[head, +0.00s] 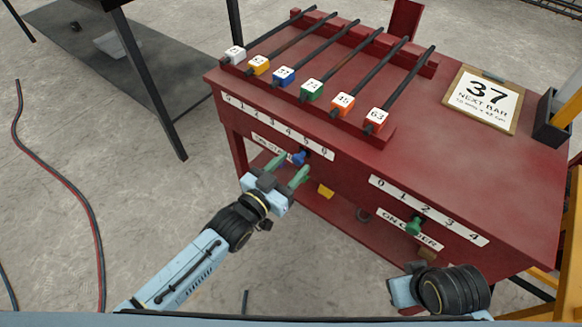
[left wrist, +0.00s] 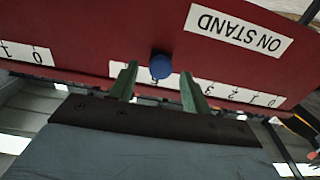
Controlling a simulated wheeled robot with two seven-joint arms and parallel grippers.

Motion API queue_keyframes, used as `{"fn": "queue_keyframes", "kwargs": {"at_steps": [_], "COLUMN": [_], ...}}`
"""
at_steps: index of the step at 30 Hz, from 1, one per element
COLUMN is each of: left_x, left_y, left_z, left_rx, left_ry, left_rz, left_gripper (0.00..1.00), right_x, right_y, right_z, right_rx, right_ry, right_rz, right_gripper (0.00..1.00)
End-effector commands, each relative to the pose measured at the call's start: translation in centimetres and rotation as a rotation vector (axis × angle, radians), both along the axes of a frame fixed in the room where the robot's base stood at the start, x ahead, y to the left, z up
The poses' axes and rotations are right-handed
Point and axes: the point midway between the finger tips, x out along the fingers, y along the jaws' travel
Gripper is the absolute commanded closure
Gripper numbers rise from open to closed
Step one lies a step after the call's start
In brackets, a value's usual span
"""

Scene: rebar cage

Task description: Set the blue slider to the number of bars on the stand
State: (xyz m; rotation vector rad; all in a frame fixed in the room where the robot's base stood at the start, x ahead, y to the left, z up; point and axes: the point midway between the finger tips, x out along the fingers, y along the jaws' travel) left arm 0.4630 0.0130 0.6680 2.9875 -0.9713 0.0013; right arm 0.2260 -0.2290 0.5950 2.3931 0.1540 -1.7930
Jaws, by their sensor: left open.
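The red table (head: 470,130) carries a row of several dark bars with numbered, coloured end blocks, from the white block (head: 235,55) to the orange-red block (head: 376,121). On the front face, the blue slider (head: 298,158) sits below the higher numbers of a 0–6 scale (head: 273,124), around 4 or 5; the exact mark is unclear. My left gripper (head: 288,170) is open, its green fingers on either side of the blue knob (left wrist: 160,66) in the left wrist view. My right gripper (head: 405,290) is low at the right, its fingers not clearly seen.
A green slider (head: 413,226) sits near 2 on a second scale, labelled ON ORDER. A board reading 37 NEXT BAR (head: 482,100) lies on the table. A yellow block (head: 326,190) shows below the front face. Bare floor (head: 60,130) lies to the left.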

Motion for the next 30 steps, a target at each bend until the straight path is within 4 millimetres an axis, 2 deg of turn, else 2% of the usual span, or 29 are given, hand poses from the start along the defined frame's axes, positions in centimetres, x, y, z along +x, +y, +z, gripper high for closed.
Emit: {"fn": "queue_keyframes", "kwargs": {"at_steps": [12,23,30], "left_x": [0.56,0.55,0.39], "left_y": [-0.39,-0.37,-0.55], "left_z": [0.02,0.0,0.02], "left_rx": [0.001,0.001,0.0], "left_ry": [0.001,0.001,0.001], "left_rz": [0.0,0.0,0.0], "left_gripper": [0.52,0.99,1.0], "right_x": [-0.11,-0.11,-0.06], "right_y": [0.17,0.19,0.2], "right_z": [0.62,0.6,0.74], "right_rx": [0.004,0.004,0.004], "right_ry": [-0.003,-0.003,-0.005], "right_rz": [0.0,0.0,0.0], "right_gripper": [0.64,0.64,0.64]}}
